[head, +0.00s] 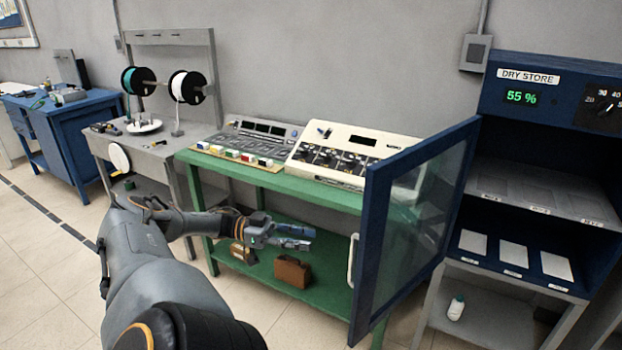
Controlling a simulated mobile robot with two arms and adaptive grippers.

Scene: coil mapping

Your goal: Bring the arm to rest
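My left arm (140,255) comes in from the lower left and reaches out in front of the green bench (330,196). My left gripper (308,239) is at the end of it, in front of the bench's open lower part, below the bench top. Its two fingers point right with a gap between them, and nothing shows in the gap. It appears apart from the bench and from the open glass door (412,215) on its right. My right gripper is not in view.
The blue dry store cabinet (525,125) stands at the right, its door swung out toward me. A brown case (291,271) lies on the green lower shelf. Two consoles (252,141) (345,155) stand on the bench. A grey spool table (160,150) is further left. Floor at lower left is clear.

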